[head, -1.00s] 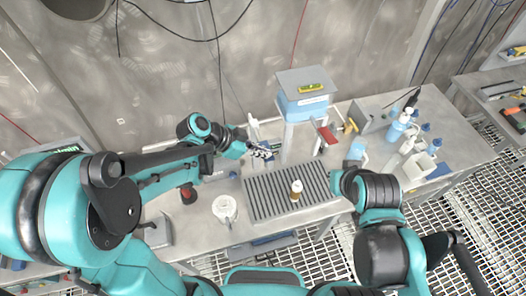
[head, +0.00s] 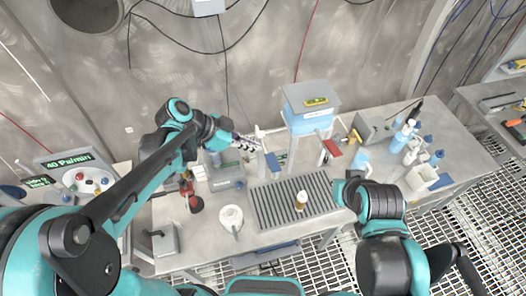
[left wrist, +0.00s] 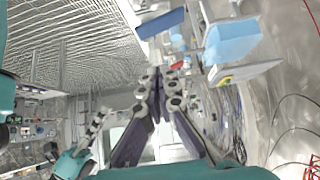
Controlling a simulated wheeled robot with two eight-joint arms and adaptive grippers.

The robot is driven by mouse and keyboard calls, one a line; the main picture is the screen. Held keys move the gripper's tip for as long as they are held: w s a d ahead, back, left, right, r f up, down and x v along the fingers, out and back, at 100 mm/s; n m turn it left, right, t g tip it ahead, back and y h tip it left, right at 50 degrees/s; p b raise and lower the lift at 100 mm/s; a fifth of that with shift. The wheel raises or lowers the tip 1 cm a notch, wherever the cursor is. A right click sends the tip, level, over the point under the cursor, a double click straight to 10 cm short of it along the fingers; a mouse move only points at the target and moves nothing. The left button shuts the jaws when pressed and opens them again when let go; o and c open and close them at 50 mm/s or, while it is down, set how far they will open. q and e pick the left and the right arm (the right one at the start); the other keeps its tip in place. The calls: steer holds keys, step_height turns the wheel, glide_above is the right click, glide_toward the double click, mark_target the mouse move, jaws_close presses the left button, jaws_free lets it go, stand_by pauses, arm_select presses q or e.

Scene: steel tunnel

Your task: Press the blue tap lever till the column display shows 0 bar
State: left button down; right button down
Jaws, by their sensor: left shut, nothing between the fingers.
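A blue lever plate (head: 272,163) stands beside a white upright post at the back of the bench. A blue plate also shows at the top of the left wrist view (left wrist: 160,23). A red lever (head: 331,148) sits to its right, beyond the stand. My left gripper (head: 254,144) is shut and empty, just up and left of the blue plate, apparently apart from it. Its fingers also show in the left wrist view (left wrist: 158,95). What looks like my right gripper (left wrist: 97,122) shows small there; its jaws are unclear. I cannot read any bar value.
A white dish (head: 230,217) lies left of the grate. Bottles crowd the right. A screen (head: 68,160) at left seems to read 40.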

arm_select(q)
steer(key=shift+v, duration=1.2)
arm_select(e)
steer(key=shift+a, duration=0.25)
arm_select(q)
steer(key=shift+w+a+f, duration=0.1)
steer(key=shift+w+f, duration=0.05)
arm_select(e)
steer(key=shift+d, duration=0.1)
arm_select(q)
steer(key=shift+a, duration=0.1)
